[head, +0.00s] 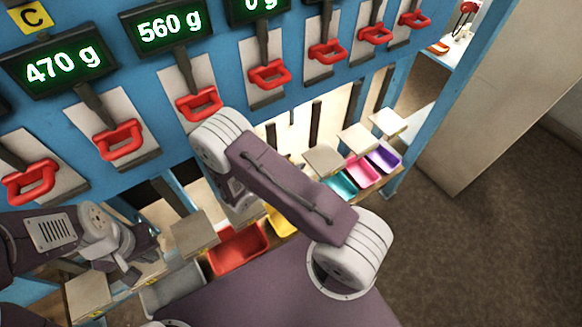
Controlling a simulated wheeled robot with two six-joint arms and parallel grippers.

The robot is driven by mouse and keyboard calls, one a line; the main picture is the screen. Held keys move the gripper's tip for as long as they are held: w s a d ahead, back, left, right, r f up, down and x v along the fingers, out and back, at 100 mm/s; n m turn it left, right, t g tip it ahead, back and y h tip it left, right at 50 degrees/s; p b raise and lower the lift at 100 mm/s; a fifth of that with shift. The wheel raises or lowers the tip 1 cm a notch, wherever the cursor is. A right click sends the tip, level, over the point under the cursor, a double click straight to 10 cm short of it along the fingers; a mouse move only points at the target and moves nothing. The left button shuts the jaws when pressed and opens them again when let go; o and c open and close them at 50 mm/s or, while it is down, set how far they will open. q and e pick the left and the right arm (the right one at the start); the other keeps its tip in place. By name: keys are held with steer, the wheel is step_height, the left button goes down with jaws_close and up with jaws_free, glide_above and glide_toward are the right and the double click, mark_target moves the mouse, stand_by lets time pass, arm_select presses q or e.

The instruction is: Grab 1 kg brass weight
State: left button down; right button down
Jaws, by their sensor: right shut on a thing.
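I cannot make out a brass weight anywhere in the head view. My right arm crosses the middle of the picture and folds down behind its own upper link. Its wrist and gripper (240,212) show only partly, low over the row of bins, and the fingertips are hidden. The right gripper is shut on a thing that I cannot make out. My left gripper (130,268) is at the lower left, in front of the blue rack (230,45), above the pale flaps. Its fingers are dark and unclear.
Red clamps (120,141) line the rack under green-lit displays reading 470 g (58,66) and 560 g (168,27). Below are a grey bin (172,294), red bin (238,250), yellow, teal, pink and purple bins. A pale cabinet (500,110) stands right; brown floor (500,240) is clear.

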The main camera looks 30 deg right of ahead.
steer(key=s+r, duration=0.6)
steer(key=s, duration=0.5)
steer(key=shift+s+d+r, duration=0.15)
steer(key=shift+d+r, duration=0.25)
